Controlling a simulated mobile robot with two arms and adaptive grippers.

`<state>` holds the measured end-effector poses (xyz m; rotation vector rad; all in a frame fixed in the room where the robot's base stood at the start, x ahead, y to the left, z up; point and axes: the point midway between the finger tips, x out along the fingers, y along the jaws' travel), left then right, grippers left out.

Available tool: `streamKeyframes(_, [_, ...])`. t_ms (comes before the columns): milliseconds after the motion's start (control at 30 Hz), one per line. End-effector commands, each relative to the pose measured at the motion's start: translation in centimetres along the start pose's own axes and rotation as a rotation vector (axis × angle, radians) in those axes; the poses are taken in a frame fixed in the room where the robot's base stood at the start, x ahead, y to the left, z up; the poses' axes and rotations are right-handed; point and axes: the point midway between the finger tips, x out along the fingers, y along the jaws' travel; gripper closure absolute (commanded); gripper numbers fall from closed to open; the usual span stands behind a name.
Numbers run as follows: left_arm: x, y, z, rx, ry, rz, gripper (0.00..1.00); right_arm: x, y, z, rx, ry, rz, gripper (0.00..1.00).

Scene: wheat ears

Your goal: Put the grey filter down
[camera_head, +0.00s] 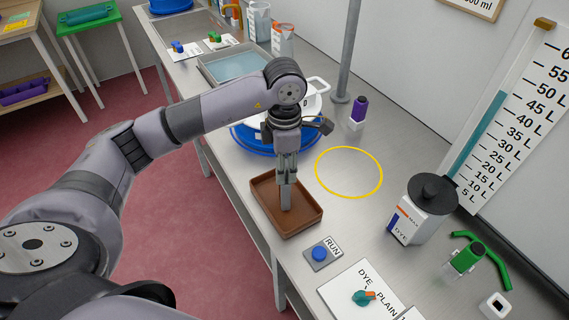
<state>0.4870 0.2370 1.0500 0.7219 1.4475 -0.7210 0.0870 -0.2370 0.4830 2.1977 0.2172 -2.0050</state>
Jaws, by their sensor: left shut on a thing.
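My left gripper (287,170) points straight down over the brown tray (262,219). It is shut on the grey filter (286,196), a narrow upright grey piece. The filter's lower end shows within the tray's outline. I cannot tell whether it touches the tray floor. The filter's upper part is hidden between the fingers. My right gripper is not in view.
A blue basin (243,142) with a white vessel (316,86) stands behind my gripper. A yellow ring (318,180) marks bare counter to the right. The RUN button (320,254) is in front of the tray, and a DYE container (419,215) stands right.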

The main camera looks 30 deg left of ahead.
Motion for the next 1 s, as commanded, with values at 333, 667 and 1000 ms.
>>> streamKeyframes(333, [0.2,0.0,0.0,0.000,0.000,0.000,0.61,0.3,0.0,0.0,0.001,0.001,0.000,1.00])
streamKeyframes(667, [0.2,0.0,0.0,0.000,0.000,-0.001,0.49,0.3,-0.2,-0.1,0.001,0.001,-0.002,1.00])
streamKeyframes(1000, [-1.3,0.1,0.1,0.001,-0.004,0.003,0.49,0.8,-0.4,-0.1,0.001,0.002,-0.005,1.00])
